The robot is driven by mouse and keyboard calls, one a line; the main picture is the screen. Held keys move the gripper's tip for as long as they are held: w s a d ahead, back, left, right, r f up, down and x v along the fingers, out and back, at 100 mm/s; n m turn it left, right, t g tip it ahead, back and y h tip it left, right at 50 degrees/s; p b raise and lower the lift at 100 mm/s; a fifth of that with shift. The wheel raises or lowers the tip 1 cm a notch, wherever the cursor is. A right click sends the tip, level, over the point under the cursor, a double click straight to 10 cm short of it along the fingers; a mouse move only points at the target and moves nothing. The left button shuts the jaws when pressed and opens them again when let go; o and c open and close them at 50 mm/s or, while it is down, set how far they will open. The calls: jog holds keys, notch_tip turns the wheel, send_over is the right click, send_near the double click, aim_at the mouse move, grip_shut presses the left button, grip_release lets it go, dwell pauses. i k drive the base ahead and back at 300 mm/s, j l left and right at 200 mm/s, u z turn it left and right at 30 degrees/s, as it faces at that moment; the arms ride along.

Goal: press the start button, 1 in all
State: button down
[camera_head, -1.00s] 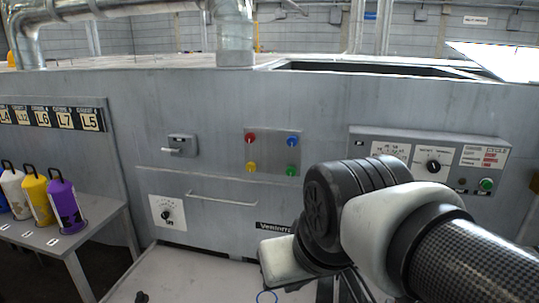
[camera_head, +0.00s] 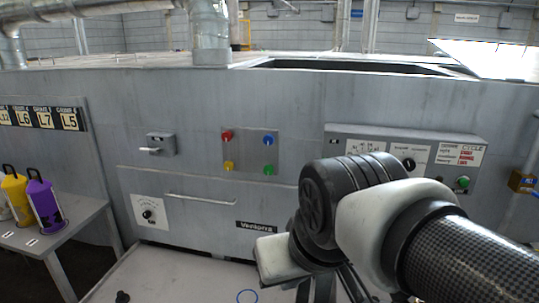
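A grey control box (camera_head: 345,133) on the machine front carries a black dial (camera_head: 409,164), a label with red lettering that reads "CYCLE", and a green button (camera_head: 463,182) at its right end. A separate square plate (camera_head: 250,150) to the left has red (camera_head: 227,136), blue (camera_head: 268,140), yellow (camera_head: 229,166) and green (camera_head: 269,170) buttons. My arm crosses the lower right in front of the machine. My gripper (camera_head: 325,291) shows only as dark parts at the bottom edge, below and left of the control box and apart from the buttons. Its fingers are mostly cut off.
A grey table (camera_head: 85,215) at left holds purple (camera_head: 44,204) and yellow (camera_head: 17,198) cylinders with black handles. A pale surface (camera_head: 185,276) lies below the machine front. A switch box (camera_head: 160,143) and a drawer handle (camera_head: 200,199) stick out from the machine.

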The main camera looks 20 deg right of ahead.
aim_at(463, 183)
jog(key=k+l, duration=0.1)
jog(key=l, duration=0.55)
jog(key=k+l, duration=0.1)
jog(key=l, duration=0.6)
